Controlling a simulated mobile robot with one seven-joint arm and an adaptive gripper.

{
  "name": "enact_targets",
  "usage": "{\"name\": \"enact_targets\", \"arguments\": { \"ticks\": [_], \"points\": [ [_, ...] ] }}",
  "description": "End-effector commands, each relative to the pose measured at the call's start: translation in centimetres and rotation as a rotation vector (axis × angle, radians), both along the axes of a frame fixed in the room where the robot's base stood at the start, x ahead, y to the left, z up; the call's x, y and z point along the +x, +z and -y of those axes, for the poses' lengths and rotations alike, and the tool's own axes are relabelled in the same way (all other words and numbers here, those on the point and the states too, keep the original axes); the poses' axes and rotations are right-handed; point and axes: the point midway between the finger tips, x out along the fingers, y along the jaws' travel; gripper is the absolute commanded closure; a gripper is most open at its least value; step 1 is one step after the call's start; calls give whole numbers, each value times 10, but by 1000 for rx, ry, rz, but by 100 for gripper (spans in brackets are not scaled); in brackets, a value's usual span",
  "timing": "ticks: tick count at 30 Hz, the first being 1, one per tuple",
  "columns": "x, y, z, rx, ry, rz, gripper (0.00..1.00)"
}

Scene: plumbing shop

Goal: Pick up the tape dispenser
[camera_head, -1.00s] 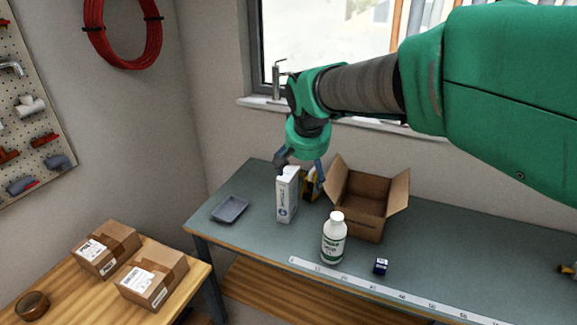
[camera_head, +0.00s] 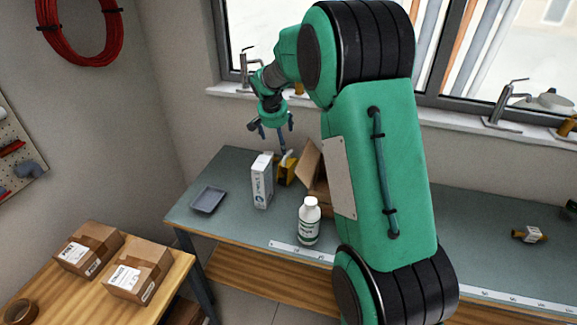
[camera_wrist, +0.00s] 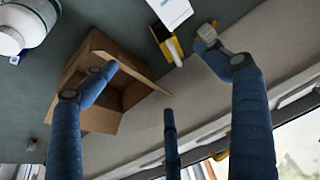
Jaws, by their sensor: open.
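The tape dispenser (camera_head: 286,170), yellow and black, stands on the grey-green bench behind and right of a white upright carton (camera_head: 262,181). In the wrist view the dispenser (camera_wrist: 164,36) shows at the top, next to the white carton (camera_wrist: 172,10). My gripper (camera_head: 274,133) is open and empty, above the dispenser and apart from it. One finger points down and overlaps the dispenser's upper edge in the head view. In the wrist view the spread fingers of my gripper (camera_wrist: 158,78) hold nothing between them.
An open cardboard box (camera_head: 312,172) stands close right of the dispenser, partly hidden by my arm. A white bottle (camera_head: 309,222) stands in front. A grey tray (camera_head: 208,199) lies left. The window wall is behind. A small yellow-and-black item (camera_head: 530,234) lies far right.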

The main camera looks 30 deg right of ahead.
Motion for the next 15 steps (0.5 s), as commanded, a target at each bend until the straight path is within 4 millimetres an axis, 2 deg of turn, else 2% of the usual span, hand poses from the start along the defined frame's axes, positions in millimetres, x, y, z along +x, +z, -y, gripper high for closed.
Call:
{"name": "enact_targets", "arguments": {
  "ticks": [6, 15],
  "points": [
    [40, -41, 31, 2, -72, -5, 14],
    [82, -109, 72, 4, -167, -7, 14]
  ]
}}
